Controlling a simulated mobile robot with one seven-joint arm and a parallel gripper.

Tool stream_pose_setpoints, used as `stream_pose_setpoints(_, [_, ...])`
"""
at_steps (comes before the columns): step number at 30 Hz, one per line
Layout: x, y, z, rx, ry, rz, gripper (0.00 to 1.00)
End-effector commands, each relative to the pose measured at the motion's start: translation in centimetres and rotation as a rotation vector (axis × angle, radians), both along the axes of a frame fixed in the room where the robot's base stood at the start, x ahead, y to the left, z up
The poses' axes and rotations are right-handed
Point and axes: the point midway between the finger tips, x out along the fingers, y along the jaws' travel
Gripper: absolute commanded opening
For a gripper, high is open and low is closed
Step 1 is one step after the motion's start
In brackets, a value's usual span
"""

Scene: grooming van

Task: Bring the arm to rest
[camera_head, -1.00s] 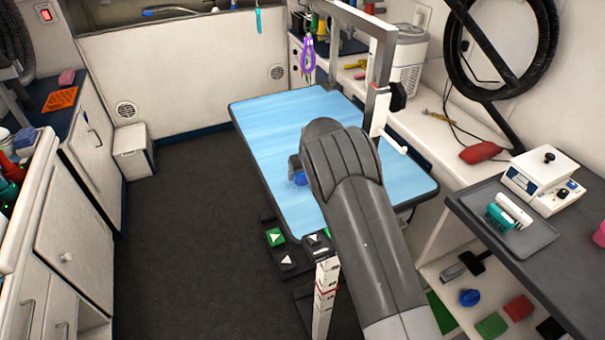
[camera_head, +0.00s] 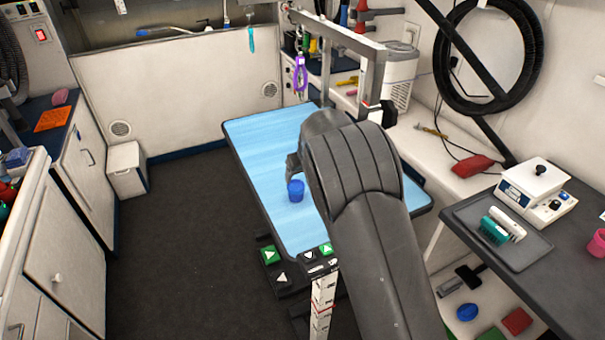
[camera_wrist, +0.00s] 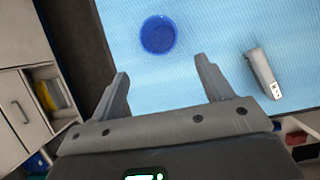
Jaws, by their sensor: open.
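My gripper (camera_wrist: 162,88) is open and empty in the wrist view, with its two fingers apart over the near edge of the blue grooming table. In the head view my arm reaches over the table (camera_head: 262,140) and hides most of the gripper. A white and grey clipper-like item (camera_wrist: 262,72) lies on the table to the right of the fingers.
A grey metal frame (camera_head: 340,37) with a purple loop rises over the table's far right. A grey shelf at right holds a tray (camera_head: 468,226) with brushes and a white device (camera_head: 538,190). Cabinets stand at left. The dark floor (camera_head: 185,250) is clear.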

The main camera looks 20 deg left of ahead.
Motion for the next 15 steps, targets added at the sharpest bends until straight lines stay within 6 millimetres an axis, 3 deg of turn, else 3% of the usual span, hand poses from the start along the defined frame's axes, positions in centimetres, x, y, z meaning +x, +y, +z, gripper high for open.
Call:
stream_pose_setpoints(8, [-0.1, 0.0, 1.0, 0.006, -0.012, 0.019, 0.72])
stream_pose_setpoints(11, [-0.5, 0.0, 3.6, 0.020, -0.051, 0.081, 0.72])
stream_pose_setpoints(15, [-2.0, -0.3, 9.6, 0.039, -0.153, 0.229, 0.72])
